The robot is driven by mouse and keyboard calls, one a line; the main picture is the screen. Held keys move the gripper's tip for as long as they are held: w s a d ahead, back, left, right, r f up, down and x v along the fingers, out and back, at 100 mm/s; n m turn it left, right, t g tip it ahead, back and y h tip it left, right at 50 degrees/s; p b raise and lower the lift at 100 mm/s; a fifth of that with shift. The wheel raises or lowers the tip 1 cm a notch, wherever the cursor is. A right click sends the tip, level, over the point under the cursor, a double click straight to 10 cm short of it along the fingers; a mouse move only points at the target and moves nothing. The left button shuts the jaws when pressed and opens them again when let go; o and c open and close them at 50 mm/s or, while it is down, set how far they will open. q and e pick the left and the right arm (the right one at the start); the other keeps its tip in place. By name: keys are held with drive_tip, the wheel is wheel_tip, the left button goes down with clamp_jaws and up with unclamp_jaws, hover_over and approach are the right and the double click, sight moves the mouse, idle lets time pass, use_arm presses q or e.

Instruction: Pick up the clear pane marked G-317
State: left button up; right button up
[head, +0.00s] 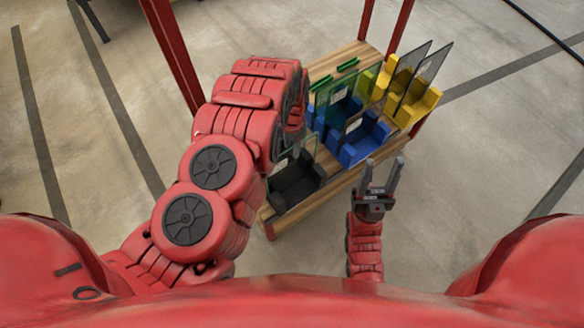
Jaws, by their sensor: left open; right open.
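Several upright panes stand in slotted holders on a wooden-topped table (335,63). Two clear panes stand at the blue holders (362,148), one behind (338,96) and one in front (366,118). Another pane (298,152) stands at the black holder (297,182), partly behind my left arm. Two darker panes (408,72) (432,72) stand at the yellow holders (408,108). White labels show on some panes, but G-317 cannot be read. My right gripper (382,172) is open and empty, in front of the blue holders. My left arm's bent links hide its gripper.
Green parts (348,65) lie at the table's back edge. Red posts (172,50) rise behind it. My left arm covers the table's left end. The concrete floor (500,150) right of the table is clear.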

sight(291, 153)
use_arm(q)
drive_tip(key=shift+w+f+p, duration=0.15)
drive_tip(key=shift+f+p, duration=0.75)
drive_tip(key=shift+f, duration=1.1)
drive_tip(key=shift+w+a+f, duration=0.1)
drive_tip(key=shift+w+f, duration=0.05)
drive_tip(key=shift+f, duration=0.8)
clamp_jaws()
